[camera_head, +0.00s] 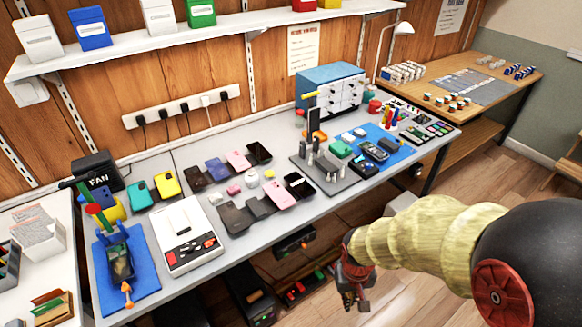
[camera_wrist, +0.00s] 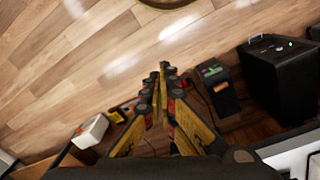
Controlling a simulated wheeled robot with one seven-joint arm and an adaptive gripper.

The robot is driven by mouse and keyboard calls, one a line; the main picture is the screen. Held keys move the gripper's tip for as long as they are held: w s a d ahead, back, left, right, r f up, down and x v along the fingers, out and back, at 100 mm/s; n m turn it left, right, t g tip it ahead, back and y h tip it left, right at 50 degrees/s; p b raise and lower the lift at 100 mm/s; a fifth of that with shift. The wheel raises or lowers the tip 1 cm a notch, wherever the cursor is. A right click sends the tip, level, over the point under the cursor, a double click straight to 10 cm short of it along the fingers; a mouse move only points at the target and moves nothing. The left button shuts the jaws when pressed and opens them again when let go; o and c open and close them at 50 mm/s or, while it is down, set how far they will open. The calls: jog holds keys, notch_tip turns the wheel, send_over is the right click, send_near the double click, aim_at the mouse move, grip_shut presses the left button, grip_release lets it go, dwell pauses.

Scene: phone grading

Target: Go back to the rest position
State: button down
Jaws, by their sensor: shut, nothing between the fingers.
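My gripper (camera_head: 352,299) hangs at the end of my arm in front of the grey workbench (camera_head: 330,195), lower than its top and over the wood floor. It points downward and is apart from the bench and everything on it. In the wrist view my gripper (camera_wrist: 162,75) shows its two yellow-and-black fingers closed together, with nothing between them. Several phones lie on the bench, among them a pink phone (camera_head: 279,194) and a yellow phone (camera_head: 167,183).
A blue mat (camera_head: 148,280) lies at the bench's left end, beside a white device (camera_head: 188,238). Dark boxes stand under the bench, one (camera_wrist: 279,75) showing in the wrist view. A wooden table (camera_head: 515,88) stands at the back right. The floor (camera_head: 480,185) right of the bench is clear.

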jog(key=s+d+r+t, duration=0.1)
jog(key=s+r, duration=0.3)
jog(key=r, duration=1)
jog(key=s+d+r+m+t, duration=0.1)
jog(key=s+r+t, duration=0.3)
jog(key=r, duration=1)
jog(key=shift+d+t+y, duration=0.3)
jog(key=shift+d, duration=0.2)
